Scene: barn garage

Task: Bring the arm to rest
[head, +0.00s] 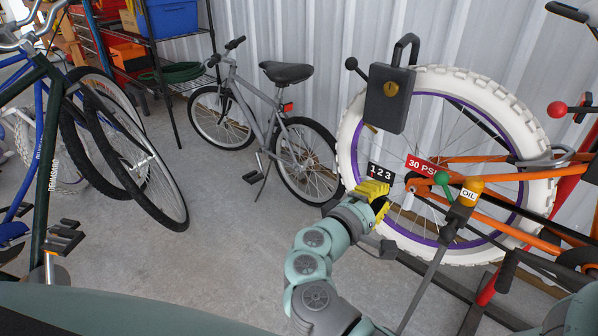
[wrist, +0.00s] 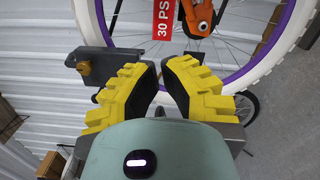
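My gripper (head: 378,197) has yellow ridged fingers with black inner pads. In the head view it is at the end of my bent grey-green arm, in front of the lower left of a big white-tyred wheel (head: 539,130). In the wrist view my gripper (wrist: 164,72) shows its two fingers with a narrow gap between the tips.
A dark padlock-shaped block (head: 390,100) hangs above my gripper. A grey bike (head: 262,125) stands behind; open concrete floor (head: 225,230) lies left.

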